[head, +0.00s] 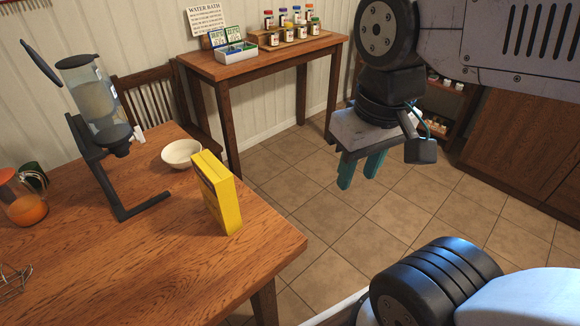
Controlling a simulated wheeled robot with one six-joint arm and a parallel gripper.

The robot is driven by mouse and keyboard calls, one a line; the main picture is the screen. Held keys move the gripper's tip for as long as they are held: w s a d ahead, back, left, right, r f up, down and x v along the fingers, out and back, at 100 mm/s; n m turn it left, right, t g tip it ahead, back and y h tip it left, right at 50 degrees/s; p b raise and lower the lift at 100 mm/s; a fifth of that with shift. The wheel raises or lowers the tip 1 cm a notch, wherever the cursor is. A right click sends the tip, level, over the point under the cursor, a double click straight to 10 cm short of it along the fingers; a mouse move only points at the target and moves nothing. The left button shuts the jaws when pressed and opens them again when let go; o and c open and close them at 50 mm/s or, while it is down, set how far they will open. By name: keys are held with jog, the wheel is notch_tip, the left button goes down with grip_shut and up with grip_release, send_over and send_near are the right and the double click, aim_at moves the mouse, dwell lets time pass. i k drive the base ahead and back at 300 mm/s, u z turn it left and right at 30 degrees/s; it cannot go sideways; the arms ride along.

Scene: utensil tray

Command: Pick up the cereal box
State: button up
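The cereal box (222,196) is a yellow box standing upright on the wooden table, close to the table's right corner. My gripper (361,172) hangs over the tiled floor to the right of the box, with its two teal fingers pointing down. The fingers are apart with a gap between them, and nothing shows in the gap. My gripper is clear of the box and the table.
A white bowl (182,153) sits just behind the box. A cereal dispenser on a black stand (95,165) and an orange-filled jar (22,200) stand left. The wooden table (150,270) is clear in front. A side table (270,62) holds jars and boxes behind.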

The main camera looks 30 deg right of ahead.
aim_at(216, 183)
jog(key=z, duration=1.95)
jog(key=k, duration=0.65)
jog(key=u, duration=0.85)
